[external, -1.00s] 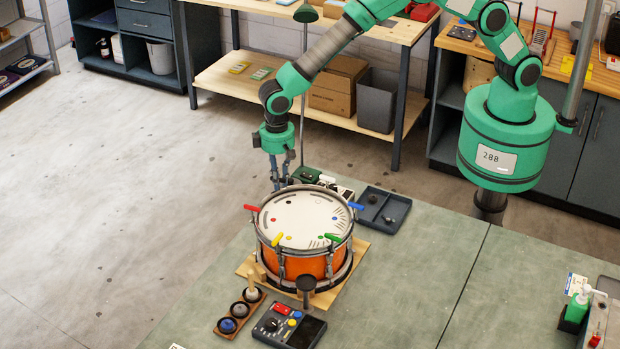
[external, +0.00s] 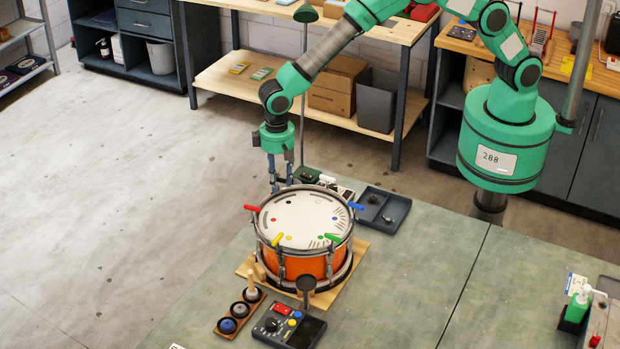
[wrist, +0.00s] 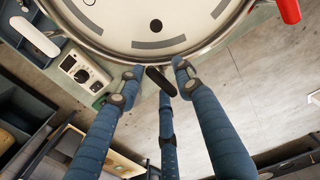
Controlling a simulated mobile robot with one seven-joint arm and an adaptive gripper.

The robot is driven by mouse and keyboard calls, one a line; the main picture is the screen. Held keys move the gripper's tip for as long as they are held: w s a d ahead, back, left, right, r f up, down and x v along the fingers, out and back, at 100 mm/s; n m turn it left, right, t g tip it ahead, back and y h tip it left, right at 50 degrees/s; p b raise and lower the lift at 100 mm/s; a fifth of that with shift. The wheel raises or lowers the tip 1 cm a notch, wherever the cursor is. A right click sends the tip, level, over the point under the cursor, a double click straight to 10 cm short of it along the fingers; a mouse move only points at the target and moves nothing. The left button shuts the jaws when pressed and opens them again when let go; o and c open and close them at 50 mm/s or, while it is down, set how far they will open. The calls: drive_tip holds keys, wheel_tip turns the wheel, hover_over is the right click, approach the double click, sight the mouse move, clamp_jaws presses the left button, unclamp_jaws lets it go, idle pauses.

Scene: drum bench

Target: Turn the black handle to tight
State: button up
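The drum (external: 304,265) stands on a wooden board on the bench, with coloured handles around its rim. The black handle (wrist: 158,78) shows in the wrist view, sticking out from the rim; it is hidden in the external view. A black dot (wrist: 155,26) and grey arcs lie on the drumhead above it. My gripper (wrist: 156,70) is at the drum's far side, pointing down. Its fingers are apart, one on each side of the black handle, with visible gaps; a third finger lies behind its outer end. I cannot tell whether that finger touches it.
A red handle (wrist: 289,10) and a white handle (wrist: 34,38) flank the black one. A small white device (wrist: 82,72) lies left of my fingers. A dark tray (external: 384,209) is right of the drum.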

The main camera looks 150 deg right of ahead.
drive_tip(key=shift+r, duration=0.15)
wheel_tip(320, 180, up, 12)
idle(0.7)
idle(0.5)
